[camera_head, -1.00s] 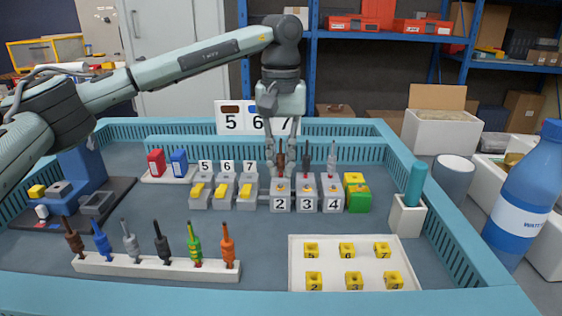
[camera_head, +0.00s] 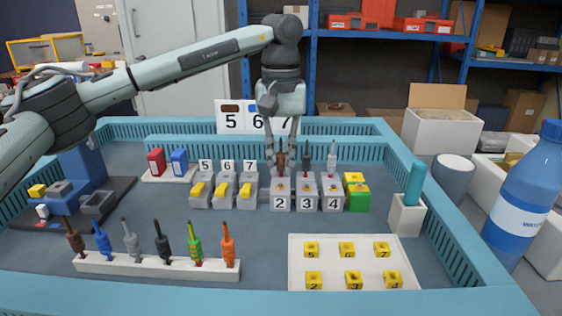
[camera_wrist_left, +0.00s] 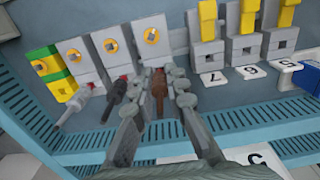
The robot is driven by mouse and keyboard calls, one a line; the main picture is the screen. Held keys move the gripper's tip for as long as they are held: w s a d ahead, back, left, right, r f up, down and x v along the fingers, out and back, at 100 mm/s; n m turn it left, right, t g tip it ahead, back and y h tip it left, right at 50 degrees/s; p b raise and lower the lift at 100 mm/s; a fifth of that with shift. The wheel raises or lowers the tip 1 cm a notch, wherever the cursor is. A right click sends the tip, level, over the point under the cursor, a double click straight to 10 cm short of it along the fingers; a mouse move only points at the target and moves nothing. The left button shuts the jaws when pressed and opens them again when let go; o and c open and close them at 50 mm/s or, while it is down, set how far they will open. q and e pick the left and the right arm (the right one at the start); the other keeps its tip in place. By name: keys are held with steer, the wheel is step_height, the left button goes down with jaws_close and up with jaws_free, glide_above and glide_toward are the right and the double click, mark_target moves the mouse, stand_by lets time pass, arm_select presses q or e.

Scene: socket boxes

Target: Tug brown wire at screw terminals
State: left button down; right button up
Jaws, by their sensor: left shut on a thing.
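The brown wire (camera_head: 281,159) stands upright at the back of the grey screw terminal block numbered 2 (camera_head: 281,197). In the left wrist view the brown wire (camera_wrist_left: 158,88) runs to block 2 (camera_wrist_left: 154,41), with its orange screw on top. My left gripper (camera_head: 282,153) reaches down from above and behind, its fingers on either side of the wire and shut on it. The fingers also show in the left wrist view (camera_wrist_left: 160,84). They partly hide the wire and its entry into the block. My right gripper is not in view.
Blocks 3 (camera_head: 306,198) and 4 (camera_head: 333,198), with a black and a grey wire, stand close beside block 2. Lever blocks 5 to 7 (camera_head: 224,197) are to the left. A wire rack (camera_head: 155,268) and a white marker tray (camera_head: 330,265) lie in front.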

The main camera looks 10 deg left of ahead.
mark_target(281, 153)
arm_select(q)
steer(key=shift+f, duration=0.2)
steer(key=c, duration=1.1)
jaws_free()
steer(key=shift+o, duration=0.2)
steer(key=shift+r, duration=0.1)
steer(key=shift+r, duration=0.2)
step_height(281, 153, up, 3)
steer(key=shift+f+p, duration=0.1)
steer(key=shift+p, duration=1)
steer(key=shift+r, duration=2.1)
